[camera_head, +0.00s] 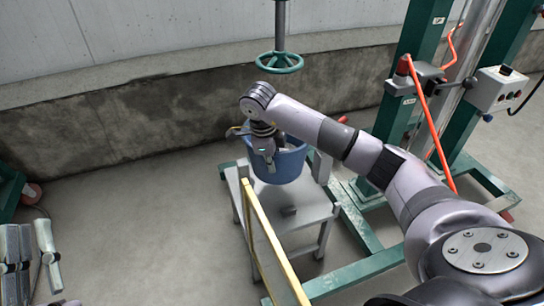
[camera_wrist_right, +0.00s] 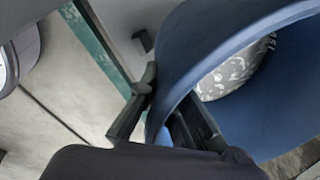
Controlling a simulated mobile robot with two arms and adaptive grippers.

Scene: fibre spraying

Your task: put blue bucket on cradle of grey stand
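The blue bucket (camera_head: 287,166) is upright over the rear part of the grey stand (camera_head: 305,214). I cannot tell if its base rests on the stand or hangs slightly above. My right gripper (camera_head: 265,151) reaches down at the bucket's near-left rim. In the right wrist view, the gripper (camera_wrist_right: 165,105) has one finger outside and one inside the bucket wall (camera_wrist_right: 182,60), apparently clamping it. Grey speckled material (camera_wrist_right: 235,72) shows inside the bucket. My left gripper (camera_head: 33,248) is at the lower left, empty, with its fingers apart. The cradle is not clearly visible.
A yellow rail (camera_head: 262,240) runs along the stand's near-left side. A green handwheel (camera_head: 279,62) hangs above and behind the bucket. A green frame (camera_head: 410,75) with an orange hose (camera_head: 430,115) and control box (camera_head: 498,88) stands right.

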